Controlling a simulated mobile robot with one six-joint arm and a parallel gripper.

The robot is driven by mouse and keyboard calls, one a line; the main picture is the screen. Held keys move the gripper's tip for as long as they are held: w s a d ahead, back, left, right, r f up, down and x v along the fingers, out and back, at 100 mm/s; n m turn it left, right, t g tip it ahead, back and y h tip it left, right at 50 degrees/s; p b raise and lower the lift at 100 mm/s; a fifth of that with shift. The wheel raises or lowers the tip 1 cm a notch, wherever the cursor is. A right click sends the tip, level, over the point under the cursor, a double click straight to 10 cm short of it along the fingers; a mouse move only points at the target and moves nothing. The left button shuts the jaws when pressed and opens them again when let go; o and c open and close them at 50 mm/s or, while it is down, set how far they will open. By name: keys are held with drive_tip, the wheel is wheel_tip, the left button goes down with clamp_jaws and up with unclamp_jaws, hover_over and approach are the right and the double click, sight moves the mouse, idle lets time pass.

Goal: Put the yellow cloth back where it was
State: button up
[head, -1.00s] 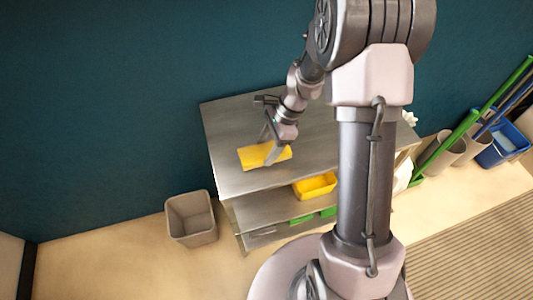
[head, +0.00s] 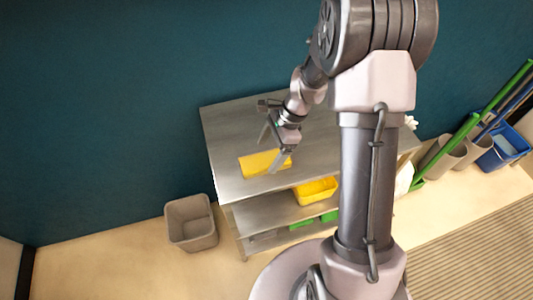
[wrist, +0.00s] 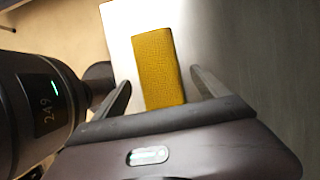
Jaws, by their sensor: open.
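The yellow cloth (head: 256,164) lies flat on the metal top shelf (head: 225,125), near its front left edge, in the head view. In the wrist view the cloth (wrist: 158,65) is a folded rectangle lying between the lines of my two fingers. My gripper (head: 270,152) is open above the cloth and holds nothing. One finger overlaps the cloth's right end in the head view. The open fingers also show in the wrist view (wrist: 160,88), one on each side of the cloth. Any gap in height is hard to judge.
A yellow bin (head: 315,191) sits on the shelf below, with green items (head: 302,221) lower down. A grey waste bin (head: 191,222) stands on the floor to the left. At right are grey bins, a blue bucket (head: 500,153) and green poles. The top shelf behind the cloth is clear.

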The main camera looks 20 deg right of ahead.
drive_tip(key=p+v, duration=0.3)
drive_tip(key=v, duration=0.7)
drive_tip(key=s+a+r+n+t+h, duration=0.1)
drive_tip(key=s+a+r+n, duration=0.15)
drive_tip(key=r, duration=0.35)
drive_tip(key=s+a+r+n+t+h, duration=0.1)
drive_tip(key=s+a+r+n, duration=0.15)
drive_tip(key=r, duration=0.35)
drive_tip(key=s+a+r+n+t, duration=0.2)
drive_tip(key=s+r+n, duration=0.1)
drive_tip(key=s, duration=0.4)
drive_tip(key=s+a+r+n+t, duration=0.1)
drive_tip(key=s+a+r+n, duration=0.1)
drive_tip(key=s+n, duration=0.3)
drive_tip(key=shift+s+r+n+t+h, duration=0.3)
drive_tip(key=shift+s+r+n+t, duration=0.1)
drive_tip(key=shift+s+r, duration=0.55)
drive_tip(key=shift+f, duration=0.1)
drive_tip(key=shift+f+b, duration=0.55)
